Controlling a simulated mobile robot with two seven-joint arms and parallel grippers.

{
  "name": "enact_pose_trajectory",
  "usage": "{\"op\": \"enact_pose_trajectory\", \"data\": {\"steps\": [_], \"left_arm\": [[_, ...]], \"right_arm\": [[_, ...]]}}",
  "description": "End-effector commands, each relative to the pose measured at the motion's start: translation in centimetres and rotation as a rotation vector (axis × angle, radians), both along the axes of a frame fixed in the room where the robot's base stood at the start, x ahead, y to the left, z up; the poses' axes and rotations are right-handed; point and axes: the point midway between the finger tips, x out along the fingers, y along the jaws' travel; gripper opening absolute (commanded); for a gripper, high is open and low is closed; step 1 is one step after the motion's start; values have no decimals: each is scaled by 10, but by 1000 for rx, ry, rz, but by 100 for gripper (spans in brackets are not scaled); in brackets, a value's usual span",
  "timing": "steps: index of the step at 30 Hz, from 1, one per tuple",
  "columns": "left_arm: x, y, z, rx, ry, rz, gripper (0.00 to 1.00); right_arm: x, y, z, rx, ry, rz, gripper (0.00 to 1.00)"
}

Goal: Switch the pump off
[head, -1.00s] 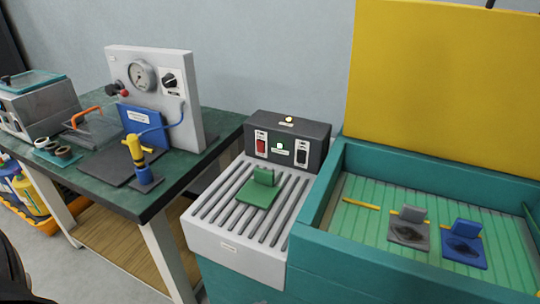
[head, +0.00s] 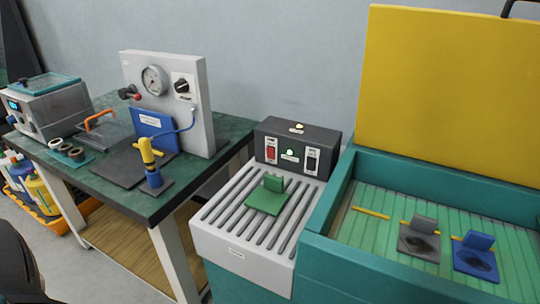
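A dark control box (head: 297,150) stands at the back of a grey slatted drain board. On its front are a red rocker switch (head: 271,151) at left and a black rocker switch (head: 312,160) at right. A green light (head: 289,153) glows between them, and a pale lamp (head: 299,127) is on top. The switch labels are too small to read, so I cannot tell which is the pump's. A grey gauge panel (head: 190,65) on the bench carries a dial gauge (head: 154,80) and a black knob (head: 183,86). Neither gripper is in view.
The slatted board (head: 231,221) holds a green part (head: 268,197). To its right is a teal basin (head: 325,248) with a raised yellow lid (head: 448,85), holding a grey part (head: 419,240) and a blue part (head: 475,254). The green-topped bench (head: 228,128) stands left.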

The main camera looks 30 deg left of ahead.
Motion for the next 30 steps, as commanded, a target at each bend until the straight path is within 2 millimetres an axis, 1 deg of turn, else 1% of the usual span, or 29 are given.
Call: {"op": "enact_pose_trajectory", "data": {"steps": [1, 6, 30], "left_arm": [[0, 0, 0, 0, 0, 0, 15], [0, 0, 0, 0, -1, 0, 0], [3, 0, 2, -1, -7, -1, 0]], "right_arm": [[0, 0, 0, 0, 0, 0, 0], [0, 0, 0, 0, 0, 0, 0], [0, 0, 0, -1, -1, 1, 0]]}}
